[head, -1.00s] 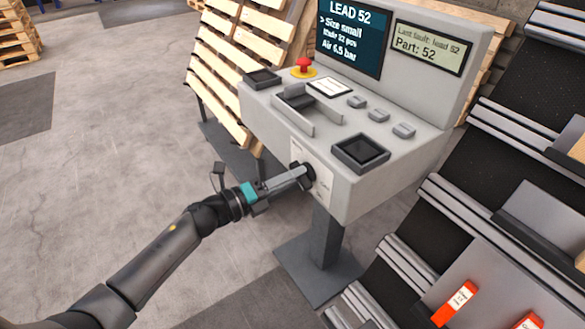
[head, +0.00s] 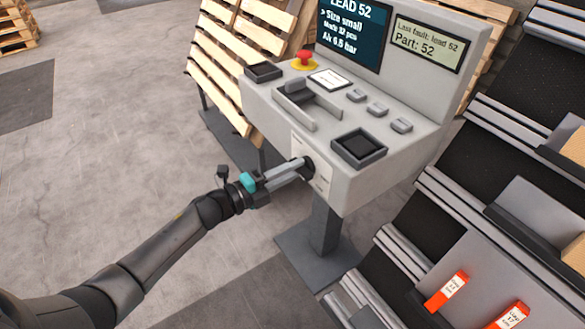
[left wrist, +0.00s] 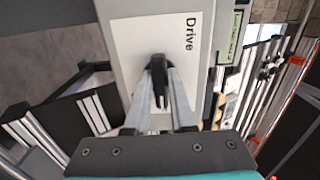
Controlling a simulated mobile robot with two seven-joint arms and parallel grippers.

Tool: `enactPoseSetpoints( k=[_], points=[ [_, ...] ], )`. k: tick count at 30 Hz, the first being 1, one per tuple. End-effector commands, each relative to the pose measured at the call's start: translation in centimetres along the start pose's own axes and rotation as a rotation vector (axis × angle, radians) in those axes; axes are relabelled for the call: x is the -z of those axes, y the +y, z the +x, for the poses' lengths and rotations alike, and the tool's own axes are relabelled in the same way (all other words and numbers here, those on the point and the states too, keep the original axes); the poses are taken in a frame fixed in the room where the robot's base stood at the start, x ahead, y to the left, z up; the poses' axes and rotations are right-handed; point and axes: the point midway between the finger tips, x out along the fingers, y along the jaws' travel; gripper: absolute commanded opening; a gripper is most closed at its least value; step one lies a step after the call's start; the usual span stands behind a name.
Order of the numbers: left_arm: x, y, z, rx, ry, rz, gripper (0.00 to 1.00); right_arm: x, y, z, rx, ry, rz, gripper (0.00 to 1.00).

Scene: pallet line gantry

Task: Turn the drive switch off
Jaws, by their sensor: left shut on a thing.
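The drive switch (left wrist: 158,82) is a dark knob on a white plate marked "Drive" (left wrist: 182,35) in the left wrist view. In the head view the knob (head: 308,166) sits on the front face of the grey control console (head: 345,190), partly hidden by my fingers. My left gripper (head: 300,167) reaches it from the left and is shut on the knob; its two fingers also show in the left wrist view (left wrist: 160,95). The switch's position marks are too small or hidden to read. My right gripper is not in view.
The console top carries a red emergency button (head: 303,60), a grey handle (head: 300,95) and several small switches. A screen (head: 352,35) reads "LEAD 52". Shelving with red-labelled items (head: 447,290) stands close at the right.

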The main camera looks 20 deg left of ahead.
Motion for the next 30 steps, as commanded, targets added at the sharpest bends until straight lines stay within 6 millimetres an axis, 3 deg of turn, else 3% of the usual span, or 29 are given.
enactPoseSetpoints(
  k=[8, 9, 17, 25, 30],
  points=[
    [0.0, 0.1, 0.0, 0.000, 0.000, -0.007, 0.00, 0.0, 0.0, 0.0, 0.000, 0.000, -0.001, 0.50],
    [0.0, 0.1, 0.0, 0.000, 0.000, -0.007, 0.25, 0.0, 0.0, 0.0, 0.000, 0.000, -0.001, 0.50],
    [0.0, 0.0, 0.0, 0.000, 0.000, -0.004, 0.53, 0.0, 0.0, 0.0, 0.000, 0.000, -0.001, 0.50],
    [0.0, 0.0, -0.1, 0.000, 0.000, -0.003, 0.53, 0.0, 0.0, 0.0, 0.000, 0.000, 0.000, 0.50],
    [0.0, 0.0, -1.7, -0.003, -0.001, -0.003, 0.53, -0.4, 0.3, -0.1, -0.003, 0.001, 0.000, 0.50]
  ],
)
